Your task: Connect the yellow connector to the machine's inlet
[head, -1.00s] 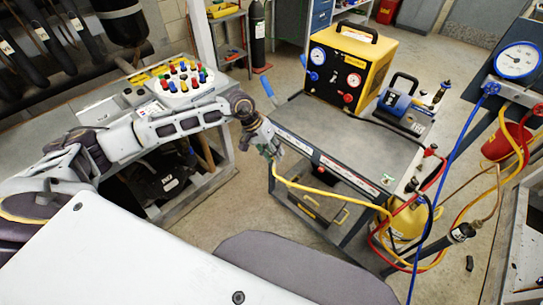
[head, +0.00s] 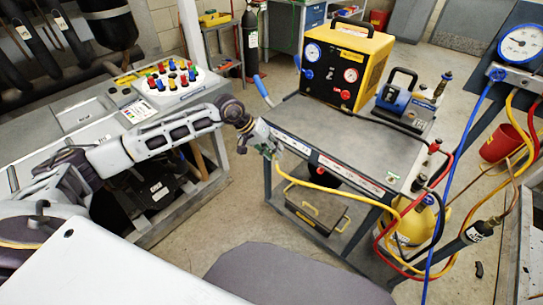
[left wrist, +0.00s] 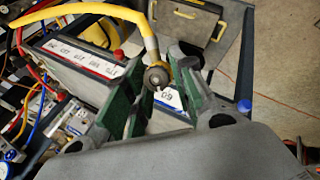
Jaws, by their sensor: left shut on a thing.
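The yellow machine (head: 345,62) stands on the grey cart at the back, its front with two gauges facing me. A blue knob (head: 308,74) and a red knob (head: 345,95) show on that front; I cannot tell which fitting is the inlet. My left gripper (head: 272,150) is at the cart's front left edge, below and in front of the machine and apart from it. In the left wrist view its green fingers are shut on the metal end of the yellow connector (left wrist: 157,76). The yellow hose (head: 325,188) runs from it across the cart's front. My right gripper is out of view.
The cart top (head: 335,135) is mostly clear. A blue pump (head: 405,98) stands right of the machine. Blue, red and yellow hoses hang from the gauge manifold (head: 520,75) at right. A yellow cylinder (head: 415,220) stands at the cart's right. A workbench (head: 90,125) is at left.

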